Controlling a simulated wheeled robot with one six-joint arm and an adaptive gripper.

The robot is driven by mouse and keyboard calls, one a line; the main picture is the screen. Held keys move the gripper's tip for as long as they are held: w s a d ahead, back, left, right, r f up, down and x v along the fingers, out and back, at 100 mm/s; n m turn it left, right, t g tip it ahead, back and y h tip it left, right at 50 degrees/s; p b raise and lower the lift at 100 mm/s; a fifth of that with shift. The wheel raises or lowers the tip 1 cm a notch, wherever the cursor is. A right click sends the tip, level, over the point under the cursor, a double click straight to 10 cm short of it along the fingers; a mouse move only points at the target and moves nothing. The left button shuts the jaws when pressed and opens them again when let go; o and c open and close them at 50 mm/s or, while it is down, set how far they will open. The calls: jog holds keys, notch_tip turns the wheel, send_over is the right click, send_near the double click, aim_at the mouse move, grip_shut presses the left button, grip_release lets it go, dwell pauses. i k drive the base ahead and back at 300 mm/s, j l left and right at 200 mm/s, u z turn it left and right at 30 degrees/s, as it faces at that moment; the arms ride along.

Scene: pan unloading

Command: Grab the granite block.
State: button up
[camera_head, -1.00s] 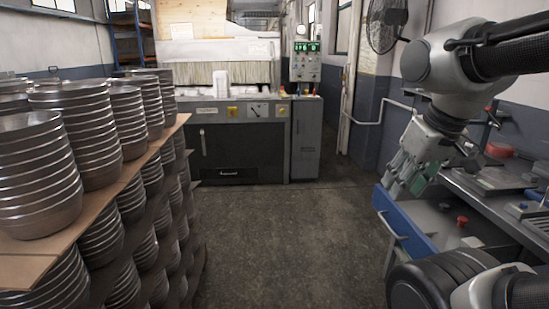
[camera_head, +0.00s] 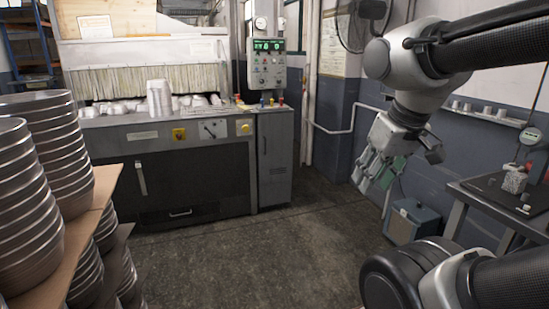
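A small speckled grey block (camera_head: 514,180), which looks like the granite block, stands on a dark plate on the workbench (camera_head: 490,197) at the right edge. My gripper (camera_head: 374,178) hangs from my arm in the right half of the picture, above the floor and left of the bench. It is well apart from the block. Its greenish fingers point down and left, and nothing shows between them. The gap between the fingertips is too small to judge.
Stacks of metal pans (camera_head: 30,200) stand on boards at the left. A large machine (camera_head: 190,175) with a control panel (camera_head: 267,65) fills the back. A blue-grey box (camera_head: 412,221) sits on the floor by the wall. The floor (camera_head: 270,250) in the middle is clear.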

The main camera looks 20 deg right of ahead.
aim_at(515, 183)
jog(key=i+z, duration=0.2)
jog(key=i, duration=1.85)
jog(key=i+z, duration=0.1)
jog(key=z, duration=0.3)
jog(key=i+z, duration=0.15)
jog(key=z, duration=0.3)
jog(key=i+z, duration=0.1)
jog(key=z, duration=0.3)
jog(key=i+j+z, duration=0.1)
jog(key=z, duration=1.5)
